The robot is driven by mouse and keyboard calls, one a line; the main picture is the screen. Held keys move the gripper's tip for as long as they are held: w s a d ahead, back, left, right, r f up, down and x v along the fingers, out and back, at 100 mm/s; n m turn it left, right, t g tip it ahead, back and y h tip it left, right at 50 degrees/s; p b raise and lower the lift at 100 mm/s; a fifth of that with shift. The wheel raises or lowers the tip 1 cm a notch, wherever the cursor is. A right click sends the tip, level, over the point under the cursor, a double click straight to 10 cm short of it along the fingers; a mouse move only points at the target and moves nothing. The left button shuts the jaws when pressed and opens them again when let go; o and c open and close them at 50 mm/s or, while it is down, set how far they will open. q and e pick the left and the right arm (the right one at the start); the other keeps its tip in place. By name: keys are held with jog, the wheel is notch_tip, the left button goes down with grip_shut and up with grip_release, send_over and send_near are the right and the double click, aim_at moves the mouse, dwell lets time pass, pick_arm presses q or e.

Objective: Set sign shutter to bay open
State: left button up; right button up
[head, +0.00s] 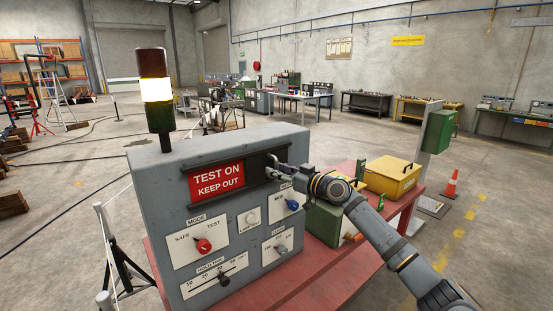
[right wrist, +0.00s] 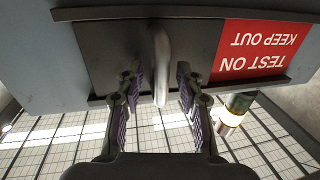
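The sign shutter is a dark plate (right wrist: 105,48) in horizontal rails on the front of a grey control box (head: 160,190). It stands at the right end, beside a red sign (head: 216,180) reading "TEST ON KEEP OUT", which is uncovered. The shutter's bent metal handle (head: 273,158) also shows in the right wrist view (right wrist: 162,60). My right gripper (head: 283,168) is at the handle. In the right wrist view its fingers (right wrist: 158,88) are open on both sides of the handle, with a gap on each side. My left gripper is not in view.
Below the sign are a red mode knob (head: 203,246), a slider (head: 224,281) and a blue knob (head: 292,205). A beacon (head: 156,91) with a lit band stands on the box. A yellow case (head: 391,178) sits on the red table (head: 318,287) at right.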

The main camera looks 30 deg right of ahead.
jog(key=shift+w+a, duration=0.2)
jog(key=shift+w, duration=0.2)
jog(key=shift+c, duration=0.3)
grip_shut()
